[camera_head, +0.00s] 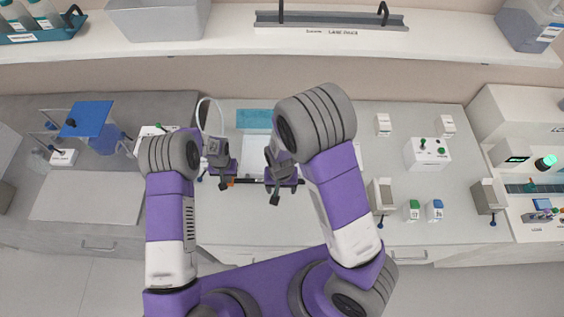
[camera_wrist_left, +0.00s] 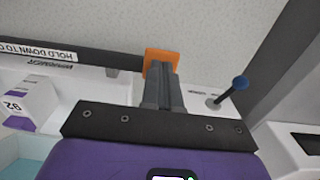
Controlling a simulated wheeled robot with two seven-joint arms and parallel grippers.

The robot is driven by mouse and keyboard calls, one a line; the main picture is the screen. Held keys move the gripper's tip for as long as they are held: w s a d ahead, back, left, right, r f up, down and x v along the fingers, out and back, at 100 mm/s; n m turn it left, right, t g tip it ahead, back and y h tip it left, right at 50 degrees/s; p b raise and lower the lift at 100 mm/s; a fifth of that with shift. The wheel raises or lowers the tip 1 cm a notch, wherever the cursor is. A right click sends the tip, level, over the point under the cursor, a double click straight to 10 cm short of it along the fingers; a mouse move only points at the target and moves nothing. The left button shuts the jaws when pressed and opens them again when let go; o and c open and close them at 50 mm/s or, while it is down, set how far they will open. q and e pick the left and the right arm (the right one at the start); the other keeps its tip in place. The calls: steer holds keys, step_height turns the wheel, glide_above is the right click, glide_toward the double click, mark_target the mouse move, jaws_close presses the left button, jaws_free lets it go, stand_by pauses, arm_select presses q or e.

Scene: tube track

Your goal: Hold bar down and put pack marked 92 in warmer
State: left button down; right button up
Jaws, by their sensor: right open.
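The dark bar (camera_wrist_left: 95,54), printed "HOLD DOWN TO O…", ends in an orange tab (camera_wrist_left: 162,62) in the left wrist view. My left gripper (camera_wrist_left: 163,82) has its fingers together at the tab; I cannot tell how firmly they press. In the head view the bar (camera_head: 250,181) runs between my left gripper (camera_head: 226,183) and my right gripper (camera_head: 275,195), which is open. A white pack with purple bands marked 92 (camera_wrist_left: 27,103) stands behind the bar in the left wrist view. I cannot make it out in the head view. Which unit is the warmer is unclear.
A white unit with a pale blue panel (camera_head: 255,118) lies beyond the grippers. A green-topped pack (camera_head: 411,211) and a blue-topped pack (camera_head: 434,211) stand to the right. A shelf (camera_head: 220,45) runs above the bench.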

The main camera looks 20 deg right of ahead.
arm_select(q)
steer(key=shift+r, duration=2.3)
steer(key=shift+r, duration=0.1)
steer(key=shift+r, duration=1.25)
steer(key=shift+r, duration=0.25)
